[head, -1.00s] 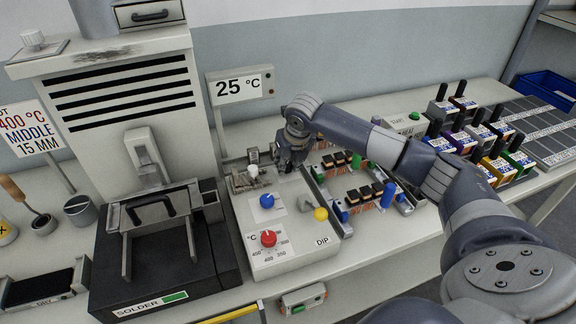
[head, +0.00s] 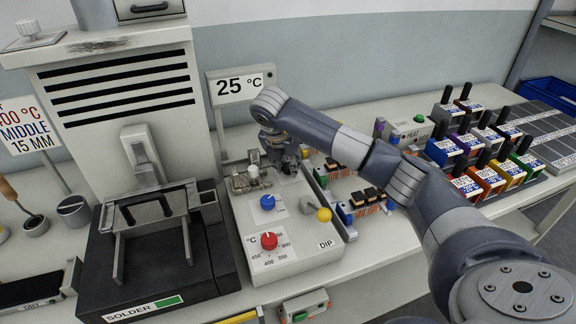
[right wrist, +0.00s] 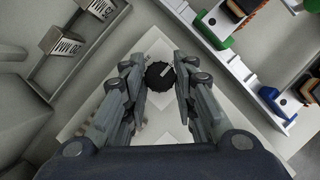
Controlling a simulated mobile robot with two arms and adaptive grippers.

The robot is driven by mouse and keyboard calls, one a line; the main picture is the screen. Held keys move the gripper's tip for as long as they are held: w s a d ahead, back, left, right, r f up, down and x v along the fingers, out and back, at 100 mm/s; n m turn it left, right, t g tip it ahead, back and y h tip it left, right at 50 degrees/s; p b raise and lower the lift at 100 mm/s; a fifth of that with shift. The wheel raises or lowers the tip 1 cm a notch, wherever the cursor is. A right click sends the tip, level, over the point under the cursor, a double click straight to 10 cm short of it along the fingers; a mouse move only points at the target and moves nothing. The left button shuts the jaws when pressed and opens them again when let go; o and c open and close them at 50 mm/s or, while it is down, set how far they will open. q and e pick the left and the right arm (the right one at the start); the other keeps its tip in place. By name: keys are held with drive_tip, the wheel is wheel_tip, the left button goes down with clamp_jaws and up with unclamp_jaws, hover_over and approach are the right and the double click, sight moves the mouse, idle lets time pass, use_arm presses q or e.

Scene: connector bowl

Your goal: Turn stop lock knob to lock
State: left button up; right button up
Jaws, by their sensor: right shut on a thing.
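The stop lock knob (right wrist: 158,76) is a round black knob with a pale pointer line, on a light plate. In the right wrist view it sits between the fingertips of my right gripper (right wrist: 160,85), which is shut on it, with a finger on each side. In the head view my right gripper (head: 287,166) reaches down onto the back right of the white control box (head: 300,262) and hides the knob. The lettering around the knob is mostly covered by the fingers. My left gripper is not in view.
The box also carries a white knob (head: 253,170), a blue knob (head: 267,202), a red dial (head: 268,240) and a yellow ball lever (head: 323,214). A solder pot (head: 160,245) stands left. Connector fixtures (head: 360,200) stand close on the right.

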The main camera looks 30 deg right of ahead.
drive_tip(key=shift+r+m, duration=0.1)
drive_tip(key=shift+m, duration=0.2)
idle(0.4)
drive_tip(key=o, duration=1.1)
drive_tip(key=shift+c, duration=0.2)
drive_tip(key=v, duration=1.2)
drive_tip(key=shift+a, duration=0.15)
drive_tip(key=shift+w, duration=0.1)
